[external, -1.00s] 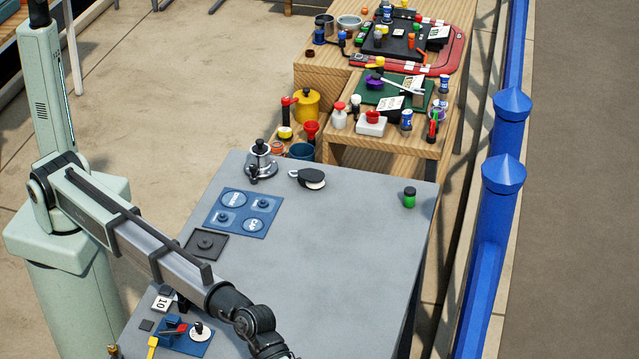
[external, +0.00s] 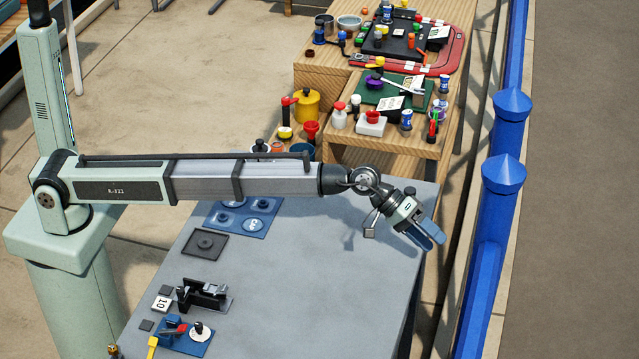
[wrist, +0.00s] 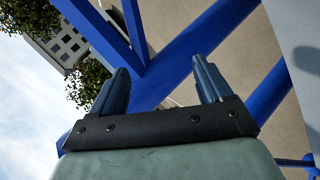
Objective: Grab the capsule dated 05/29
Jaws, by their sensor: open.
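My gripper (external: 433,236) is open and empty above the right edge of the grey table (external: 330,285). Its two blue fingers also show apart in the wrist view (wrist: 160,68), with nothing between them. No date 05/29 is legible, and I cannot tell which object is the capsule. A small green container with a black lid, seen earlier near the table's far right corner, is now hidden behind my wrist and gripper.
A blue mat with round pieces (external: 243,215), a black square tray (external: 205,246), a black device (external: 201,294) and a "10" card (external: 162,304) lie at the table's left. Blue posts (external: 490,240) stand to the right. The table's front right is clear.

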